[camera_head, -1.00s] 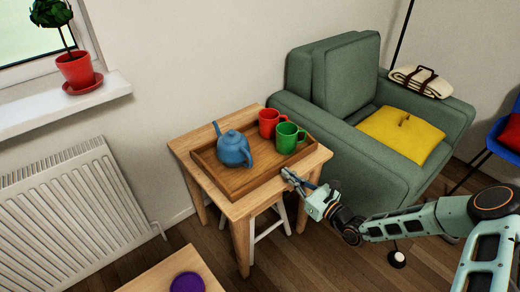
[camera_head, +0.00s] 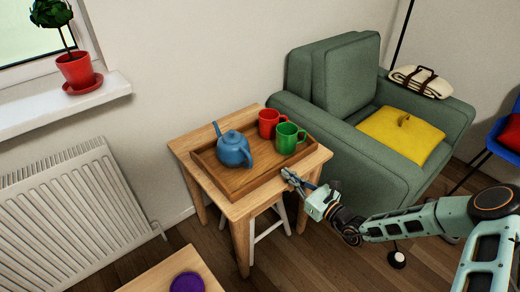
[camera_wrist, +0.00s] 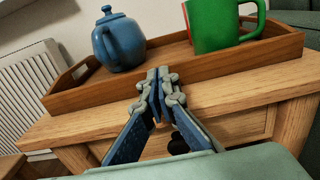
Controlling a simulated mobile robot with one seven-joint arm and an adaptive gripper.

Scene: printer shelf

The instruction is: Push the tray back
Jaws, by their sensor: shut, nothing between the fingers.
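The brown wooden tray (camera_head: 245,186) lies on a small wooden table (camera_head: 236,209). A blue teapot (camera_head: 234,150), a red mug (camera_head: 271,122) and a green mug (camera_head: 289,138) stand on it. My gripper (camera_head: 287,175) is shut and empty at the tray's near right side. In the wrist view, the closed fingertips (camera_wrist: 158,74) are in front of the tray's near wall (camera_wrist: 225,66), very close to it; I cannot tell whether they touch. The teapot (camera_wrist: 119,42) and green mug (camera_wrist: 212,24) show behind that wall.
A green armchair (camera_head: 335,142) with a yellow cushion (camera_head: 401,136) stands close to the table's right. A wall is behind the table, with a radiator (camera_head: 75,200) at left. A purple object (camera_head: 187,283) lies on another table in front.

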